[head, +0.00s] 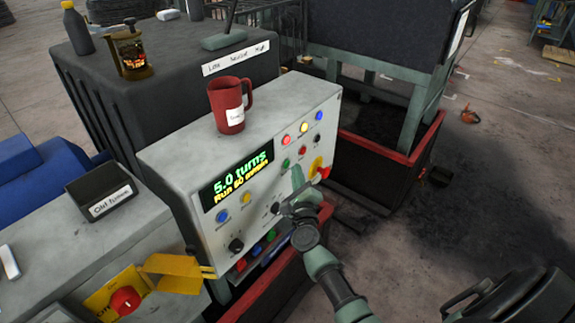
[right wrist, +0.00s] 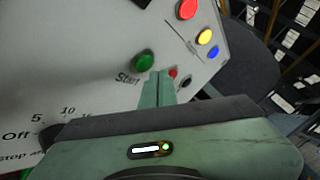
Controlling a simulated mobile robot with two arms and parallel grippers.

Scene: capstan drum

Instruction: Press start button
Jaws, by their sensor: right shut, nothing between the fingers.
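The green start button (right wrist: 144,62), labelled "Start", sits on the pale sloped panel of the control box (head: 245,215). In the head view a green button (head: 286,165) shows just left of my right fingertips. My right gripper (head: 297,168) is shut and empty, its fingers pointing at the panel. In the right wrist view the closed fingertips (right wrist: 155,75) lie just below and right of the start button. They overlap its lower edge slightly in the picture; I cannot tell whether they touch it. My left gripper is not in view.
Red, yellow and blue buttons (head: 304,128) and a yellow-backed red knob (head: 320,171) are close by on the panel. A red mug (head: 231,105) stands on the box's top. The display (head: 238,179) reads "5.0 turns". A yellow-plated red button (head: 125,300) is at lower left.

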